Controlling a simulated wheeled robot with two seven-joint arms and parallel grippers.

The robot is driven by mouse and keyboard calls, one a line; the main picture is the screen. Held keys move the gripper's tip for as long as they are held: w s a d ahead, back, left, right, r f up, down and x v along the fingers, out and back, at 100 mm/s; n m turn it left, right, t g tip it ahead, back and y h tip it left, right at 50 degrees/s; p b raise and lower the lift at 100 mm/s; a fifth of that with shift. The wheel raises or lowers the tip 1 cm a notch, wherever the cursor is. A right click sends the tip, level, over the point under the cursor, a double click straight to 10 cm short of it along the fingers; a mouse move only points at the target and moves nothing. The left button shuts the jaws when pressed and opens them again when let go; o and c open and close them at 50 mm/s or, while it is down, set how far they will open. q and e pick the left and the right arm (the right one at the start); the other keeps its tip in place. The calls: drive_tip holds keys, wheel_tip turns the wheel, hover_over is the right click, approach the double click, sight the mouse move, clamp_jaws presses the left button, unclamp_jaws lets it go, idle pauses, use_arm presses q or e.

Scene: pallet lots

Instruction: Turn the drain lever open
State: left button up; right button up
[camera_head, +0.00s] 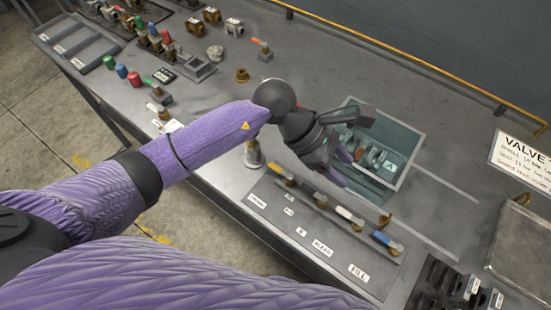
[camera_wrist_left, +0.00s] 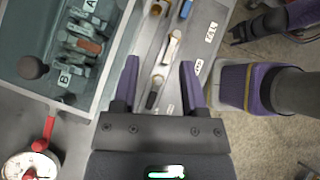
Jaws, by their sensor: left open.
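A row of valve levers runs along the front of the bench in the head view: a brown-orange one (camera_head: 283,174), a dark one (camera_head: 312,192), a white one (camera_head: 349,217) and a blue one (camera_head: 385,242). A label strip lies before them; the leftmost label (camera_head: 257,200) is too small to read surely, and the rightmost reads FILL (camera_head: 358,272). My left gripper (camera_head: 338,169) is open and empty above the row. In the left wrist view the gripper (camera_wrist_left: 158,82) has the dark lever (camera_wrist_left: 152,95) between its fingers in the picture; contact cannot be told.
A teal bin (camera_head: 408,165) with lettered parts stands behind the levers. A gauge (camera_wrist_left: 28,167) and red lever (camera_wrist_left: 42,136) show in the wrist view. A VALVE sign (camera_head: 525,160) stands right. Other valves and coloured parts fill the bench's left. A dark, purple part of mine (camera_wrist_left: 268,24) may be my right gripper.

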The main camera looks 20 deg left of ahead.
use_arm(q)
drive_tip(key=w+a+f+m+y, duration=0.2)
drive_tip(key=a+y, duration=0.3)
drive_tip(key=a, duration=0.2)
drive_tip(key=m+y, duration=0.1)
drive_tip(key=y, duration=0.3)
hover_over(275, 167)
wheel_tip(275, 167, down, 9)
drive_tip(key=shift+f+b, duration=0.2)
drive_tip(key=shift+b, duration=0.65)
clamp_jaws()
